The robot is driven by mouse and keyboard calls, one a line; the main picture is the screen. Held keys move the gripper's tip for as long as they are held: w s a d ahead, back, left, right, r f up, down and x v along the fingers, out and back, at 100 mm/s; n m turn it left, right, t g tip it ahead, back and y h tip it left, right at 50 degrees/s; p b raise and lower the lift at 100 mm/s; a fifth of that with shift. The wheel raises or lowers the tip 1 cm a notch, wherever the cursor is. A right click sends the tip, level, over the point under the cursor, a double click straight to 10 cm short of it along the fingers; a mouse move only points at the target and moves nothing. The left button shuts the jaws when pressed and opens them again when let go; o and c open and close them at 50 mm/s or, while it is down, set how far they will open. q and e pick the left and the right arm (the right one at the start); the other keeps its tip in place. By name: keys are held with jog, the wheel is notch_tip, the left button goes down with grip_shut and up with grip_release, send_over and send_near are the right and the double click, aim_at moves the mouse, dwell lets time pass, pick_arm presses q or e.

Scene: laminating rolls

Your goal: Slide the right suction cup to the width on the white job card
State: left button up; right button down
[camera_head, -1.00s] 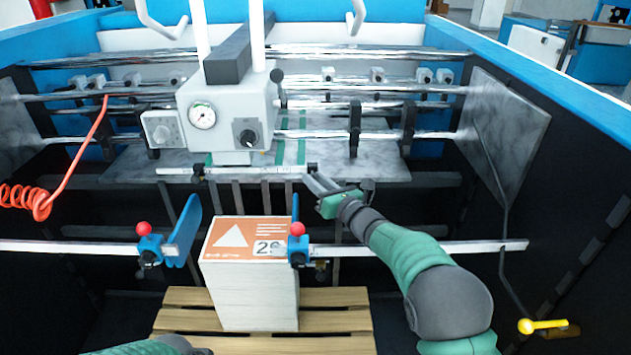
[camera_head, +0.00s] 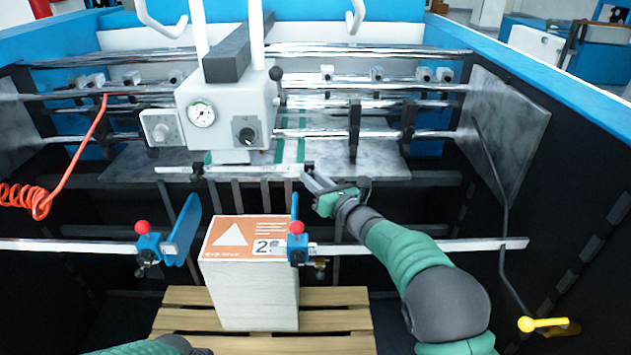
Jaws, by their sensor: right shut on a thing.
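A thin scaled bar (camera_head: 235,170) runs across the middle, below the grey feeder head. The small dark right suction cup (camera_head: 308,168) is near its right end; a similar dark left cup (camera_head: 197,171) is near its left end. My right gripper (camera_head: 311,179) is shut on the right suction cup, its fingers partly covering it. A small white card (camera_head: 268,247) with large digits beginning with 2 lies on the orange-topped stack (camera_head: 228,236); the right guide partly hides it, so I cannot read the whole number. My left gripper is out of view; only green arm shows at bottom left.
Blue side guides with red knobs, left (camera_head: 150,245) and right (camera_head: 298,245), sit on a lower rail at the stack. The stack stands on a wooden pallet (camera_head: 345,318). The feeder head (camera_head: 230,105) is just above the bar. A yellow-handled lever (camera_head: 542,324) is at right.

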jog(key=a+b, duration=0.5)
jog(key=a, duration=0.1)
jog(key=shift+a, duration=0.4)
jog(key=c, duration=1.5)
grip_release()
jog(key=o, duration=0.3)
jog(key=shift+w+d+f, duration=0.1)
jog(key=shift+w+f, duration=0.05)
jog(key=shift+w, duration=0.05)
jog(key=shift+s+r, duration=0.1)
jog(key=shift+r, duration=0.1)
